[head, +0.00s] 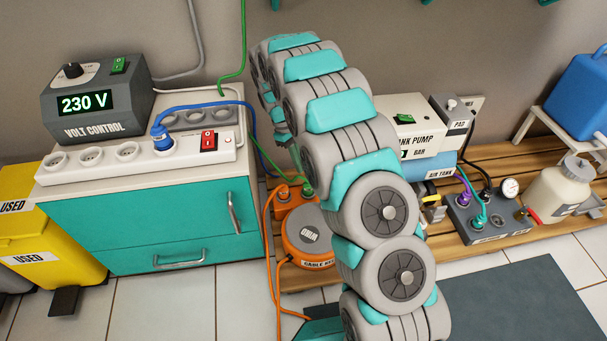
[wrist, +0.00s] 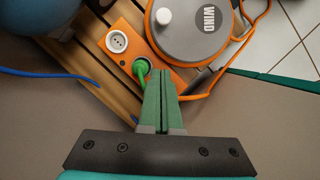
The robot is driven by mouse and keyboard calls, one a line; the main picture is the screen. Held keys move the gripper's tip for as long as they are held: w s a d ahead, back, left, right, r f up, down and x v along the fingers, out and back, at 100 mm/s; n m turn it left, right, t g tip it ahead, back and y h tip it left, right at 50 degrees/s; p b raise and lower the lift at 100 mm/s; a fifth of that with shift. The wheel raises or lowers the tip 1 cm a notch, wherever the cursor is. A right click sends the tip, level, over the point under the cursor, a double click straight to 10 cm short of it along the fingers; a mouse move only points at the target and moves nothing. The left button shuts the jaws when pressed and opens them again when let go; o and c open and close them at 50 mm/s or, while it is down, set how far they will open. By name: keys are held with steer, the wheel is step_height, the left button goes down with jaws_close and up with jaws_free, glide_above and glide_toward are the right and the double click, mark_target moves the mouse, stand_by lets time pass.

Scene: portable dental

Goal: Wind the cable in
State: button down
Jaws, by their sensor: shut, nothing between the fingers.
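The cable reel (head: 313,240) stands on the wooden slats, partly behind my arm. It is orange with a grey disc. In the wrist view the disc (wrist: 190,38) reads WIND and carries a white knob (wrist: 163,17). The orange cable (head: 270,235) leaves the reel, loops beside the cabinet and lies partly on the floor; it also shows in the wrist view (wrist: 262,30). Whether the fingers touch anything I cannot tell.
A teal cabinet (head: 165,222) stands left of the reel, with a power strip (head: 95,163) and a volt control box (head: 95,95) on top. A blue cable (wrist: 50,76) crosses near the reel. A tank pump (head: 410,135) and manifold (head: 475,218) stand on the right.

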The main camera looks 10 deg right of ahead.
steer(key=b, duration=0.1)
glide_above(316, 205)
steer(key=w+a, duration=0.3)
steer(key=f, duration=0.8)
steer(key=shift+d, duration=0.2)
steer(key=shift+s+d+f, duration=0.15)
steer(key=shift+s+d, duration=0.5)
steer(key=shift+s, duration=0.05)
steer(key=shift+s+d+f+b, duration=0.15)
steer(key=shift+s+d+b, duration=0.2)
steer(key=shift+s+d, duration=0.4)
steer(key=shift+a, duration=0.1)
steer(key=shift+s+d+m+p, duration=0.15)
steer(key=shift+d+m+p, duration=0.25)
steer(key=shift+m, duration=0.3)
